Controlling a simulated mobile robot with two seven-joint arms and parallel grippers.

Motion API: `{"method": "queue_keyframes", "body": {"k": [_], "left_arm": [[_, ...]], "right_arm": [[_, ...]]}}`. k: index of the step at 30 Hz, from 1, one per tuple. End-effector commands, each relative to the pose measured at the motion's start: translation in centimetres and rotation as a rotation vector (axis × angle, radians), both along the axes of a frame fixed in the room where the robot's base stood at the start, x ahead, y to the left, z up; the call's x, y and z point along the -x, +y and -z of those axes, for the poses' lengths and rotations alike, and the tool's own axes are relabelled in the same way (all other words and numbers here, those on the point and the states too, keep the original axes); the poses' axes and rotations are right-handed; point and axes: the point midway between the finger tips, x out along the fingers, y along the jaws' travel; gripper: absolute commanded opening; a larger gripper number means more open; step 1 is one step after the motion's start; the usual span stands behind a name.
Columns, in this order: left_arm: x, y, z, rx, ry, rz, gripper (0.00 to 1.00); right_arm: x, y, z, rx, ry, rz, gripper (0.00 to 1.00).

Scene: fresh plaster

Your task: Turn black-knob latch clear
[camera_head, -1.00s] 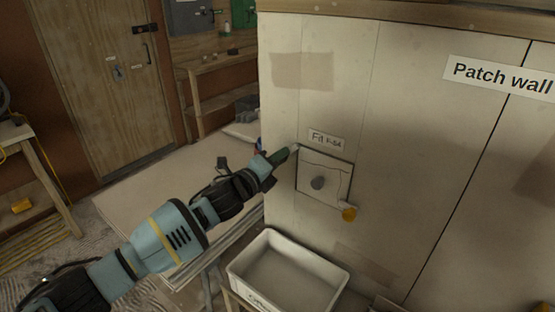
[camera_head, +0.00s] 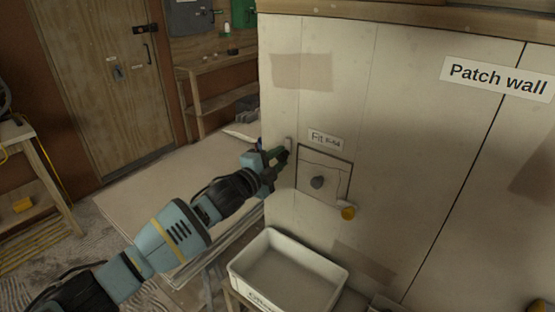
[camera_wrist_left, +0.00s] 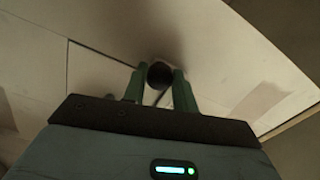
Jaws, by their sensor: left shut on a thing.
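My left gripper (camera_head: 281,157) is at the wall just left of the panel's upper left corner. In the left wrist view its green fingers (camera_wrist_left: 158,88) are shut on the round black knob (camera_wrist_left: 159,74). In the head view the gripper hides the black knob. A short pale bar (camera_head: 289,144), seemingly the latch, stands roughly upright beside the fingertips, apart from the panel's edge. My right gripper is out of view.
A white bin (camera_head: 236,268) stands below the panel. A pale table (camera_head: 135,200) lies under my left arm. A label (camera_head: 325,139) sits just above the panel. The wall to the right of the panel is clear.

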Motion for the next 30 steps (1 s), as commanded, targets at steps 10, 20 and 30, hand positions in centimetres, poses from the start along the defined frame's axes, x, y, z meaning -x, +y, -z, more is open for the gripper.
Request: {"method": "queue_keyframes", "body": {"k": [10, 20, 30], "left_arm": [[0.05, -0.07, 0.07, 0.025, 0.019, 0.001, 0.05], [0.04, -0.07, 0.06, 0.024, 0.018, 0.001, 0.41], [0.03, -0.01, 0.02, 0.022, 0.016, 0.0, 0.5]], "right_arm": [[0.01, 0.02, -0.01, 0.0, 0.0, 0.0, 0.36], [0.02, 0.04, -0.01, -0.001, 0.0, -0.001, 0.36], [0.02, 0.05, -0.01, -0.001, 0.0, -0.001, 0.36]]}}
